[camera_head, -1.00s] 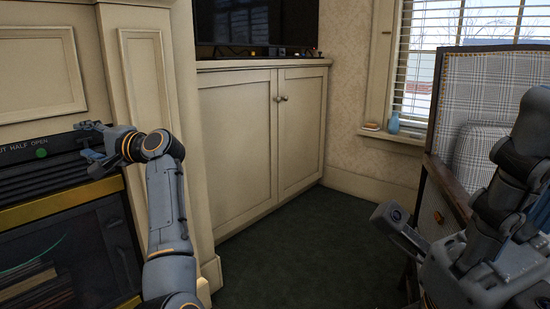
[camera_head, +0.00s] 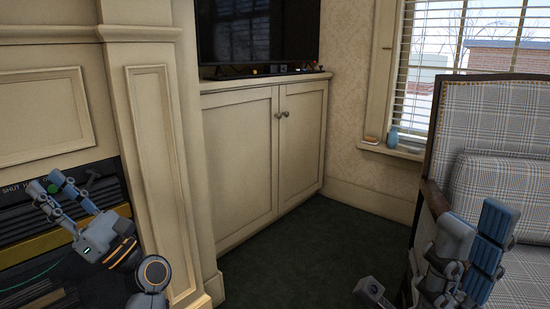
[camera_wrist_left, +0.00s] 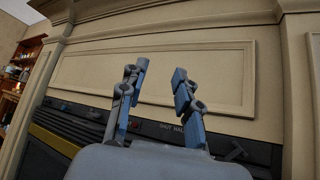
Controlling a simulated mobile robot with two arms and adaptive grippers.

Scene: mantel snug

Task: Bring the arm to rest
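My left gripper (camera_head: 46,186) is in front of the fireplace at the left of the head view, its fingers pointing up and to the left. In the left wrist view my left gripper (camera_wrist_left: 158,88) has its two fingers apart with nothing between them. The fireplace's damper panel (camera_head: 22,187), lettered "SHUT HALF", is behind it, and the fingers look clear of it. My right gripper (camera_head: 478,240) is at the lower right, in front of the armchair. Its blue finger pads point up with a narrow gap, and I see nothing held there.
A plaid armchair (camera_head: 490,120) stands at the right. A cream cabinet (camera_head: 240,165) bears a dark television (camera_head: 258,35). The dark green carpet (camera_head: 310,245) in the middle is clear.

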